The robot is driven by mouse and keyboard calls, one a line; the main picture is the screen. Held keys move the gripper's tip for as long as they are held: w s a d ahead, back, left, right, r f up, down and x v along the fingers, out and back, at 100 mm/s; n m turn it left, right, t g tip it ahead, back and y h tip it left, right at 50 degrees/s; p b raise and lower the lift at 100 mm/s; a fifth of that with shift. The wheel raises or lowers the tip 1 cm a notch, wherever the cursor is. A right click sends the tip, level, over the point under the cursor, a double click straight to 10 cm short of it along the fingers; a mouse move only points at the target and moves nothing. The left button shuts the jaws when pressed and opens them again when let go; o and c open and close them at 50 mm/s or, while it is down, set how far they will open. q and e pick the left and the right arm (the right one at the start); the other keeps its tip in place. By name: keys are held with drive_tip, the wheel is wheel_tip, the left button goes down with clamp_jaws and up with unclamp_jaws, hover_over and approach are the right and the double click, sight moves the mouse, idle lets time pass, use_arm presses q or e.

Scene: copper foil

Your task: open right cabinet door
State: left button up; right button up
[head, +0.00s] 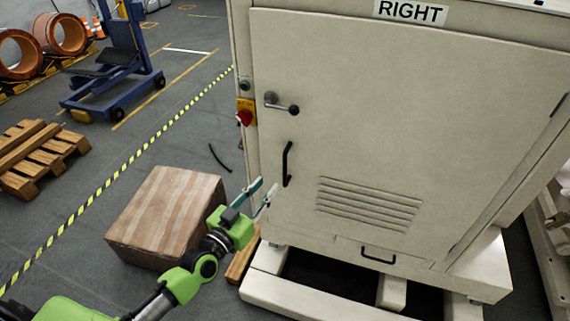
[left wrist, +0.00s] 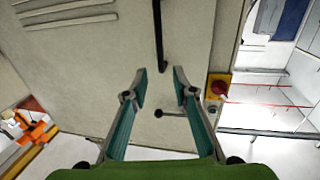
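The right cabinet door (head: 370,120) is a beige metal panel under a "RIGHT" label (head: 410,11), and it looks shut. It has a lever latch (head: 282,104) at its upper left and a black vertical pull handle (head: 287,164) below that. In the left wrist view the black handle (left wrist: 158,35) lies beyond the fingertips and the lever (left wrist: 172,113) shows between the fingers. My left gripper (head: 264,194) is open and empty, just below and left of the black handle, apart from it in the picture. My right gripper is not in view.
A red switch on a yellow plate (head: 245,113) sits on the cabinet's left edge. A blue lift (head: 115,65) and pallets (head: 38,152) stand further left. Floor before the lift is clear.

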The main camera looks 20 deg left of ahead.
sight(284, 165)
use_arm(q)
drive_tip(key=x, duration=1.1)
drive_tip(key=shift+w+d+b, duration=0.1)
drive_tip(key=shift+w+b, duration=0.15)
drive_tip(key=shift+b, duration=0.05)
clamp_jaws()
